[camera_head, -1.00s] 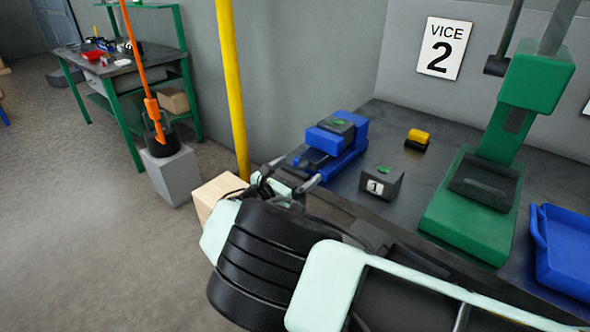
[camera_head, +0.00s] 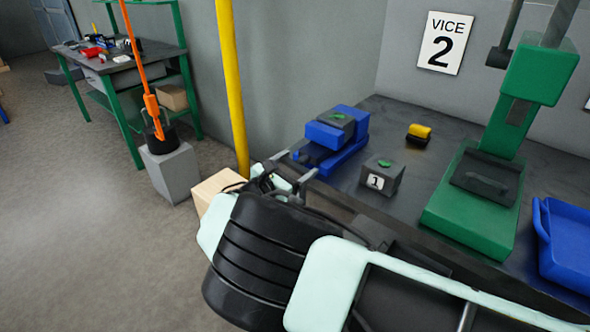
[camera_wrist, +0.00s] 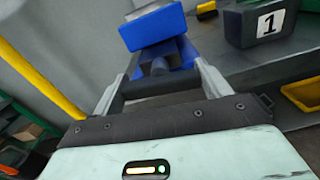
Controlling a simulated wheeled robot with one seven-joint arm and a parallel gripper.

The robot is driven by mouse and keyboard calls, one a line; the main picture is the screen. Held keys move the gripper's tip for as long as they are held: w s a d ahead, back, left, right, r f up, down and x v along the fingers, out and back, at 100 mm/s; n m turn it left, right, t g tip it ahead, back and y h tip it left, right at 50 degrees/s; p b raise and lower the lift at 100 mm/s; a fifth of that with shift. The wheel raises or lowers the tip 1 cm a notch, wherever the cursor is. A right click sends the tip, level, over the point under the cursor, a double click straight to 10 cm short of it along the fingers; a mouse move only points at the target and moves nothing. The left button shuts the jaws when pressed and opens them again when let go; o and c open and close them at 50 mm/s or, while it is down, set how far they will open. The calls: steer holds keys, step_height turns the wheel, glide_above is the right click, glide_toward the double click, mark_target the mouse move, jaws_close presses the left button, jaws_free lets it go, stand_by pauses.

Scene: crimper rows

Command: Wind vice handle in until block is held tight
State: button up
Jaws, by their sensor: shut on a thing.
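The blue vice (camera_head: 346,158) stands at the left end of the dark bench and shows in the wrist view (camera_wrist: 152,28). A dark block (camera_head: 338,118) with a green mark on top sits between its blue jaws. I cannot tell whether a gap is left beside the block. My gripper (camera_head: 284,181) is at the vice's near end, just off the bench edge. In the wrist view its two fingers (camera_wrist: 160,84) are around the dark handle bar (camera_wrist: 150,87), below the grey screw end (camera_wrist: 159,67). The gripper is shut on the handle.
A dark block marked 1 (camera_head: 383,178) stands right of the vice. A yellow-and-black item (camera_head: 419,133), a green press (camera_head: 470,205) and a blue tray (camera_head: 569,245) are further right. A yellow pole (camera_head: 232,90) and a wooden box (camera_head: 213,190) are close left of my gripper.

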steer(key=m+b, duration=0.3)
steer(key=shift+f, duration=0.25)
steer(key=m+b, duration=0.3)
steer(key=m, duration=0.1)
steer(key=m+b, duration=0.3)
steer(key=b, duration=0.1)
steer(key=shift+s+m, duration=0.1)
steer(key=shift+m, duration=0.3)
steer(key=m+b, duration=0.3)
steer(key=shift+f+m+b, duration=0.15)
steer(key=shift+m+b, duration=0.15)
steer(key=shift+b, duration=0.1)
steer(key=m+b, duration=0.6)
steer(key=b, duration=0.1)
steer(key=shift+f+b, duration=0.1)
steer(key=shift+b, duration=0.2)
steer(key=m+b, duration=0.3)
steer(key=b, duration=0.1)
steer(key=shift+r+m, duration=0.25)
steer(key=shift+m, duration=0.25)
steer(key=o, duration=1)
steer(key=shift+r, duration=0.1)
